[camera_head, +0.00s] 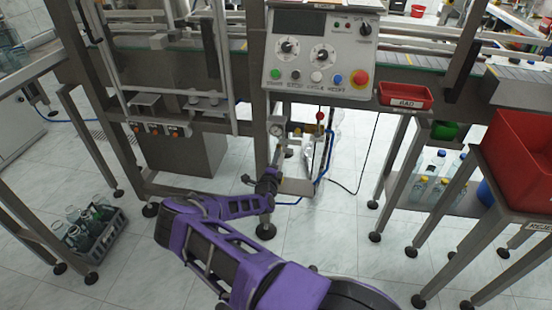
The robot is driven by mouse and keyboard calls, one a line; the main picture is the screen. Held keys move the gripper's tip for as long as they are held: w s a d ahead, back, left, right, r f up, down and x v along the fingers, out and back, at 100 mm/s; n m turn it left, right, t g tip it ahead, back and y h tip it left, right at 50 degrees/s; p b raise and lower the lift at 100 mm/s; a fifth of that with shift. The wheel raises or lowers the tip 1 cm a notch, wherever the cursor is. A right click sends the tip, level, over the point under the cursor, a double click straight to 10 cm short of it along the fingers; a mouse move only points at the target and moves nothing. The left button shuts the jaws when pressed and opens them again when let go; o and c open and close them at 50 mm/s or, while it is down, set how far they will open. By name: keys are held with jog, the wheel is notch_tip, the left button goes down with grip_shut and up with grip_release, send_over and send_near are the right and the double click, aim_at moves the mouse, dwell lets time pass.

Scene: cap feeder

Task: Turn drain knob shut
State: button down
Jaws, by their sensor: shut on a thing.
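My gripper (281,151), at the end of my purple arm, reaches in under the control panel, beside the frame leg. It is shut on what seems to be the drain knob, just below a round gauge (277,130). The knob is hidden by the fingers and too small to make out, so its angle cannot be told. A small red knob or cap (320,115) stands to the right of the gripper, apart from it, above a blue hose (328,150).
The control panel (320,52) with dials, buttons and a red stop button overhangs the gripper. A red tray (405,96) and a large red bin (520,150) stand at right. A crate of bottles (92,232) sits on the floor at left. The middle floor is clear.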

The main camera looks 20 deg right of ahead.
jog(key=c, duration=0.6)
grip_release()
jog(key=p+v, duration=0.2)
jog(key=v, duration=1.5)
jog(key=shift+s+a+p, duration=0.1)
jog(key=shift+s+p, duration=0.05)
jog(key=shift+p, duration=0.2)
